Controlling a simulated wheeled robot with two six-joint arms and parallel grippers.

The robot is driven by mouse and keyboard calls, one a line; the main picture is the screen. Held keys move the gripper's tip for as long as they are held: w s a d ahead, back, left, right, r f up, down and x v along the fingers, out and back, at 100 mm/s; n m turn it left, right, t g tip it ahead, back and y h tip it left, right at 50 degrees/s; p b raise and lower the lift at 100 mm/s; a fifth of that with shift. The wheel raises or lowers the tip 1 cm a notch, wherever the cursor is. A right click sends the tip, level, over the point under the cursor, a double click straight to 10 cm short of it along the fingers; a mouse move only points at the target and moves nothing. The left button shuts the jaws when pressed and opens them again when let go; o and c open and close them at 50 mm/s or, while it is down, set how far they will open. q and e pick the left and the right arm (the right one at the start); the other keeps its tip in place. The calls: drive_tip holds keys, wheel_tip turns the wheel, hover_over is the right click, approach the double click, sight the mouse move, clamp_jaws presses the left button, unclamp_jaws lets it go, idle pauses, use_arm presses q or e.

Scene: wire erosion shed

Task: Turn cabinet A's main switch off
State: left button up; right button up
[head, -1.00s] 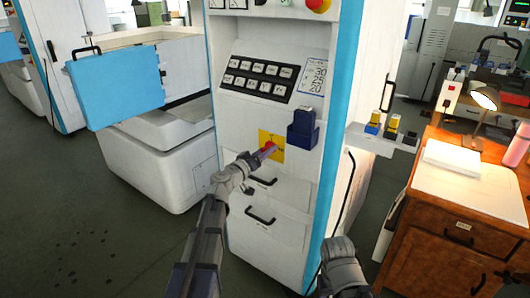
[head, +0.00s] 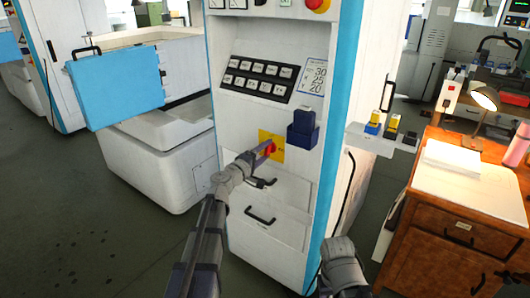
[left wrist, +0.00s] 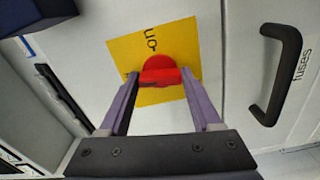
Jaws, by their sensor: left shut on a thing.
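The main switch is a red rotary handle (head: 269,149) on a yellow plate (head: 278,153), on the front of the white cabinet with blue edges (head: 222,120). In the left wrist view the red handle (left wrist: 160,72) sits between my two purple fingers, and the yellow plate (left wrist: 185,40) behind it carries a partly visible "on" marking. My left gripper (head: 266,147) is shut on the handle; in the head view it covers part of it. My right arm shows at the bottom of the head view, but its fingers are out of frame.
A dark blue box (head: 303,129) is mounted right beside the plate. Below are drawers with black handles (head: 260,215); one handle (left wrist: 277,75) near my fingers has a "fuses" label. A wooden desk (head: 440,225) stands at right. Open floor lies at left.

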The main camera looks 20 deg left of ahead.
use_arm(q)
drive_tip(key=shift+n, duration=0.8)
drive_tip(key=o, duration=1.4)
drive_tip(key=v, duration=0.7)
drive_tip(key=shift+s+a, duration=0.15)
drive_tip(key=shift+s, duration=0.2)
